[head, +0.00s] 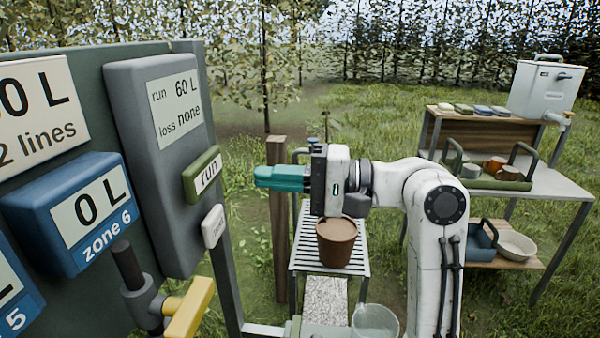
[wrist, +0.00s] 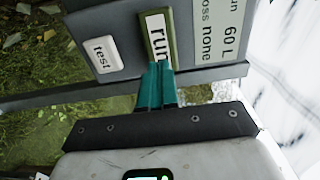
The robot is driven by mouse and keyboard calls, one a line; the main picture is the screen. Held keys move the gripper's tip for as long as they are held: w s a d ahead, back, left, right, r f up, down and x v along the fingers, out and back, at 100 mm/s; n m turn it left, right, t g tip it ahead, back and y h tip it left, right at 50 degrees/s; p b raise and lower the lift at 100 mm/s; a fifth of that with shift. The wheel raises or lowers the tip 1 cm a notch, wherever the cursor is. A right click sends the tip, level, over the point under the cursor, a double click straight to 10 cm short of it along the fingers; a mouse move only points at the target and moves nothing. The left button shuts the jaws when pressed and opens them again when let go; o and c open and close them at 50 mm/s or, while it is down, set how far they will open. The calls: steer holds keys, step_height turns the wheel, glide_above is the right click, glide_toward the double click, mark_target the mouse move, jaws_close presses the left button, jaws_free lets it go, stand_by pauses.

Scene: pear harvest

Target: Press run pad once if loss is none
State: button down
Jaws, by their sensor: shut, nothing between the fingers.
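The grey control box (head: 150,120) on the left carries a display (head: 177,108) reading "run 60 L, loss none". Below the display is the green-framed run pad (head: 204,173), and below that a small white pad (head: 213,226), which reads "test" in the wrist view (wrist: 98,54). My gripper (head: 258,177) is shut and empty, its teal fingers pointing left at the run pad. In the head view a gap shows between fingertips and pad. In the wrist view the fingertips (wrist: 160,66) overlap the lower edge of the run pad (wrist: 158,38); contact cannot be told there.
Blue zone 6 box (head: 70,212) and a yellow-handled valve (head: 185,310) sit left and below. A brown pot (head: 337,240) stands on a slatted stand (head: 300,262) under my arm. A table (head: 560,185) with trays is at right.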

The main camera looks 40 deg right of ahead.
mark_target(209, 173)
steer(key=p+x, duration=0.1)
steer(key=x, duration=0.6)
steer(key=shift+a, duration=0.1)
